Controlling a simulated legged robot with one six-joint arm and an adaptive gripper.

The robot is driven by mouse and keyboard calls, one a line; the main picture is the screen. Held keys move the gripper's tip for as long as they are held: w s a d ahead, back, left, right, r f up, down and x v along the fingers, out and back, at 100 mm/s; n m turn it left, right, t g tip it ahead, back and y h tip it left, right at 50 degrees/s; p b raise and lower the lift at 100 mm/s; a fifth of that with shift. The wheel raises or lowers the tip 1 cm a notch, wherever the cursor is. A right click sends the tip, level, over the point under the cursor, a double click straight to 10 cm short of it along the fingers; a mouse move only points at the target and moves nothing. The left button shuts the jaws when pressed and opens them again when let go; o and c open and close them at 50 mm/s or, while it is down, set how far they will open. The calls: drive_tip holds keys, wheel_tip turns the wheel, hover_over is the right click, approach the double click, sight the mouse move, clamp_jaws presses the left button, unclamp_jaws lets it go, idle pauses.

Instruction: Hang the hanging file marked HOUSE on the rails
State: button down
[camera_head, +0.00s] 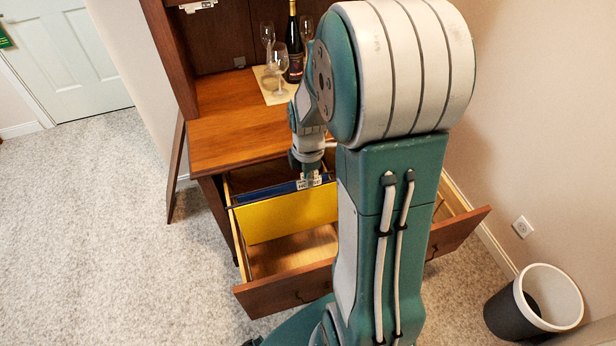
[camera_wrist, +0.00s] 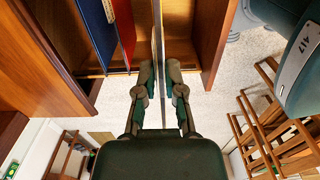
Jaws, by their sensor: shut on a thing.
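My gripper (camera_head: 308,176) reaches down into the open drawer and is shut on the top edge of a yellow hanging file (camera_head: 285,218). In the wrist view the fingers (camera_wrist: 162,78) pinch this file (camera_wrist: 158,35), which shows edge-on as a thin line. A pale tab shows by the fingers in the head view, but I cannot read its marking. A blue file (camera_head: 265,192) hangs behind the yellow one. The wrist view shows a red file (camera_wrist: 125,30) between them. I cannot tell whether the yellow file's hooks rest on the rails.
The drawer front (camera_head: 268,296) stands pulled out, with an empty space between it and the yellow file. A bottle (camera_head: 294,50) and glasses (camera_head: 278,62) stand on the hutch top. A waste bin (camera_head: 503,312) is at the right. Chair-like wooden frames (camera_wrist: 260,135) show in the wrist view.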

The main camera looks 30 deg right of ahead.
sight(308, 228)
drive_tip(key=shift+f, duration=10.3)
drive_tip(key=c, duration=0.7)
unclamp_jaws()
drive_tip(key=o, duration=0.3)
drive_tip(key=shift+o, duration=0.2)
drive_tip(key=shift+r, duration=2.55)
